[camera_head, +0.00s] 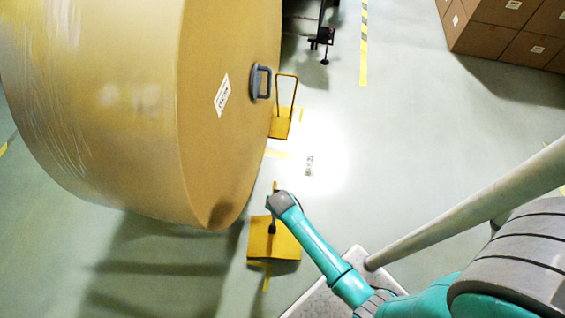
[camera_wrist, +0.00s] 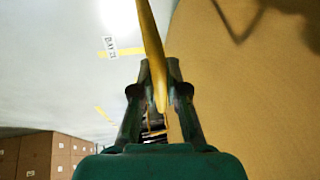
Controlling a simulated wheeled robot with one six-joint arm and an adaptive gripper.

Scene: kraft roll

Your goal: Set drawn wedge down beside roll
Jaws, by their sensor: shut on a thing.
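The big kraft roll (camera_head: 226,140), wrapped in clear film, fills the upper left of the head view and the right side of the wrist view (camera_wrist: 250,95). A yellow wedge (camera_head: 262,243) is at the roll's near lower end, under my gripper (camera_head: 273,200). My gripper is shut on this wedge's yellow handle, which runs between the fingers in the wrist view (camera_wrist: 152,45). A dark shadow shows beside the wedge; I cannot tell whether it touches the floor. A second yellow wedge (camera_head: 280,127) with an upright loop handle stands farther along, close to the roll.
Yellow tape marks (camera_head: 276,154) and a printed floor label (camera_head: 309,166) lie right of the roll. Stacked brown cartons (camera_head: 510,35) stand at the upper right. A dark stand (camera_head: 322,38) is at the top. The floor right of the wedges is open.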

